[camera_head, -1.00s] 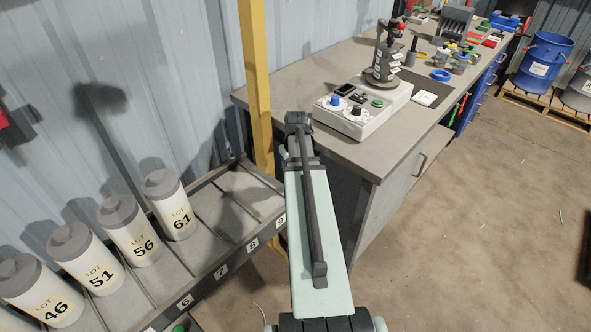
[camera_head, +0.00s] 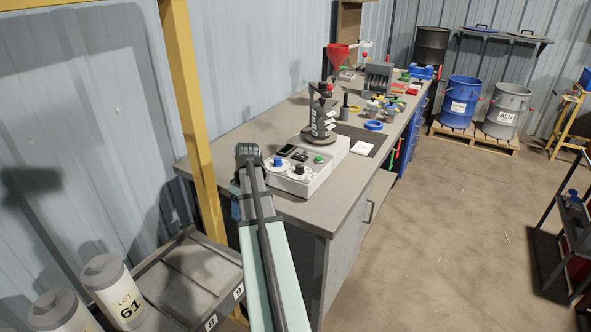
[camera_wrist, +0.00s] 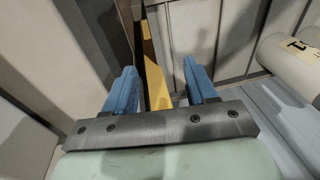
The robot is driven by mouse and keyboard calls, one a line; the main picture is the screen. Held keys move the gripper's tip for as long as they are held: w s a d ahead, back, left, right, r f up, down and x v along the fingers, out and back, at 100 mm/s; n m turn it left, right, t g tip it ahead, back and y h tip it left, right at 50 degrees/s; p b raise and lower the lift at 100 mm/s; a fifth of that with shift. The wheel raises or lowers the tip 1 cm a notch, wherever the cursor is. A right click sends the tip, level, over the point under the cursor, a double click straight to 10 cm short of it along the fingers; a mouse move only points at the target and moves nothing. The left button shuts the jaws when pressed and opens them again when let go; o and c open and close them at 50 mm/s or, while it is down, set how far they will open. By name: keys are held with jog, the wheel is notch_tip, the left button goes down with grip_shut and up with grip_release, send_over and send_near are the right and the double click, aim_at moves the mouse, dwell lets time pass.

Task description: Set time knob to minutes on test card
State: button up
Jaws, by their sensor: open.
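A white control box (camera_head: 318,178) sits on the near end of the grey bench. On its face are a blue knob (camera_head: 278,162) and a black knob (camera_head: 299,170), each on a white dial, plus a green button (camera_head: 318,159) and a small dark display (camera_head: 286,150). I cannot read the dial marks or tell which knob is for time. A white card (camera_head: 363,147) lies beyond the box; its print is unreadable. My gripper (camera_wrist: 160,82) is open and empty, with blue fingers apart. It is away from the knobs, left of the box.
A dark tester with a white-labelled cylinder (camera_head: 323,120) stands behind the knobs. A yellow post (camera_head: 190,100) rises close left of my arm. A rack with lot canisters (camera_head: 118,290) is at lower left. Open floor (camera_head: 440,230) lies right of the bench (camera_head: 240,140).

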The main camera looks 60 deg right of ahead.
notch_tip(320, 180, up, 6)
jog(key=d+n, duration=0.2)
jog(key=d, duration=0.1)
jog(key=m+t+h, duration=0.2)
jog(key=m+t, duration=0.1)
send_near(300, 165)
jog(key=x, duration=0.8)
jog(key=shift+f, duration=0.25)
jog(key=shift+c, duration=0.4)
grip_shut()
jog(key=shift+a, duration=0.1)
